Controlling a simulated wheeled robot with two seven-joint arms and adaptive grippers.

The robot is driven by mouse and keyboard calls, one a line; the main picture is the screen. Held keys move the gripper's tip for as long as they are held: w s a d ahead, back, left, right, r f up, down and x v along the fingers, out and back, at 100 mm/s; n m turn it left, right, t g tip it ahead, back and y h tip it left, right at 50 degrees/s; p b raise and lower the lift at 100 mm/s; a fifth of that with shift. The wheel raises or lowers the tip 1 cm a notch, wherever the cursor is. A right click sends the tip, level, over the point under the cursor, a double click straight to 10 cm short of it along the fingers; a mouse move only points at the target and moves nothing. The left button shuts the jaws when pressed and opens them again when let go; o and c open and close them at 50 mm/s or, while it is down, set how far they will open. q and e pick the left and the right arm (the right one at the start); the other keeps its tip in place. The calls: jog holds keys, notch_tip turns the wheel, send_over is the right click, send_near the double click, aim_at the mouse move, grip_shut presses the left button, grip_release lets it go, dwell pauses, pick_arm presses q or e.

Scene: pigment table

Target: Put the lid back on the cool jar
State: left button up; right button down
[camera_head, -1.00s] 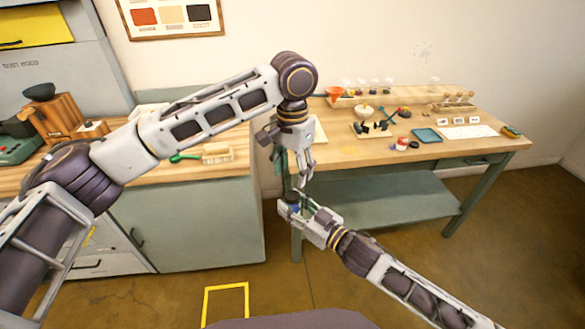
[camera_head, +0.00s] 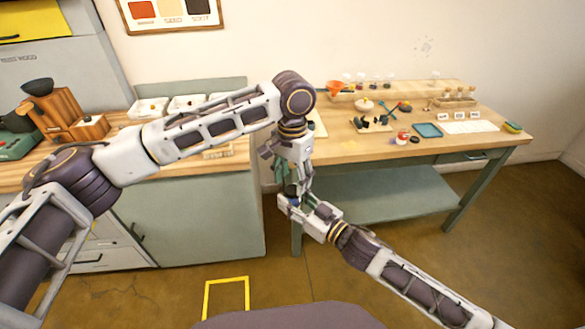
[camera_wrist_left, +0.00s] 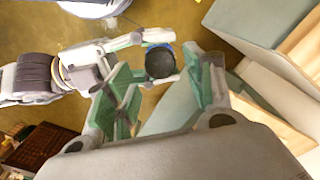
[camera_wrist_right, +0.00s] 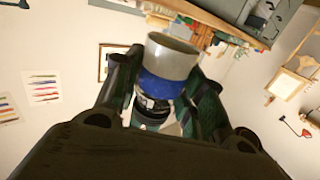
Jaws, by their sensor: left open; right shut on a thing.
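A jar with a blue band (camera_head: 292,201) is held at its side by my right gripper (camera_head: 297,204), low in front of the tables. In the right wrist view its body is pale grey with the blue band (camera_wrist_right: 163,87). In the left wrist view a round dark top (camera_wrist_left: 160,63) faces my left camera inside a blue rim. I cannot tell whether it is a lid or the jar's dark mouth. My left gripper (camera_head: 301,188) is open just above the jar, its fingers on either side of the top. Contact cannot be told.
The left counter (camera_head: 110,165) holds white trays (camera_head: 187,103). The floor in front is open.

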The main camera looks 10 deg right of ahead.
aim_at(293, 189)
pick_arm(q)
jog(key=shift+f, duration=1.6)
jog(key=c, duration=1.1)
jog(key=shift+o, duration=0.2)
jog(key=o, duration=1.2)
jog(key=shift+r, duration=0.1)
notch_tip(293, 189, up, 12)
